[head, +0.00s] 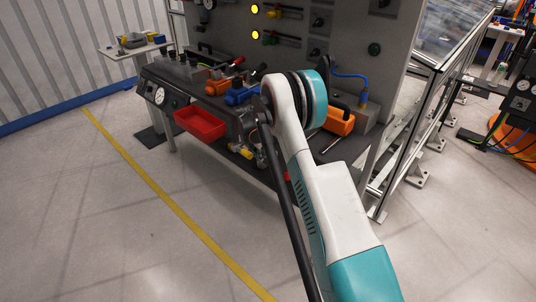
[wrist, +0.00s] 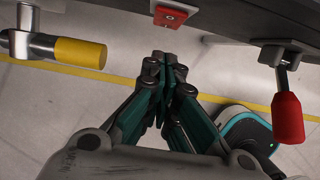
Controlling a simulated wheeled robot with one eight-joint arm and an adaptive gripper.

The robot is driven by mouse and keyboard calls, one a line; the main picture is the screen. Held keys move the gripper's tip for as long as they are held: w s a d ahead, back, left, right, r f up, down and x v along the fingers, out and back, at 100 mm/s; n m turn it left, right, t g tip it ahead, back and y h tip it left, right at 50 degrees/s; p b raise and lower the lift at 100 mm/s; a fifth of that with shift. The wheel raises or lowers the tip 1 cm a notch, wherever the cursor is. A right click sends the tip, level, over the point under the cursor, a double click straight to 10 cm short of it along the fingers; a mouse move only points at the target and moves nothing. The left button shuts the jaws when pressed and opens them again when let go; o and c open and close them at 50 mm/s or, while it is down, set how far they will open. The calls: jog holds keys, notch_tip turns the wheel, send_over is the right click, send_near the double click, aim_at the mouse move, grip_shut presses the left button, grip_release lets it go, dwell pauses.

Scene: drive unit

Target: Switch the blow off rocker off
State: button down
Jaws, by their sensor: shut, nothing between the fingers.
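My gripper (wrist: 166,66) is shut and empty. Its fingertips point up the picture toward the rocker, just below it, with a visible gap between them in this view.
In the wrist view, a yellow-handled valve (wrist: 80,52) is left of the fingers and a red-handled lever (wrist: 287,115) is right. In the head view, a red bin (head: 200,124) hangs at the bench front. An orange tool (head: 339,121) lies on the bench. The floor left is clear.

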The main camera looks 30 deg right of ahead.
jog(key=w+d+p+v, duration=0.1)
jog(key=p+v, duration=0.2)
jog(key=v, duration=0.7)
jog(key=shift+s+d+r+p, duration=0.2)
jog(key=shift+s+d+p, duration=0.05)
jog(key=shift+p, duration=0.15)
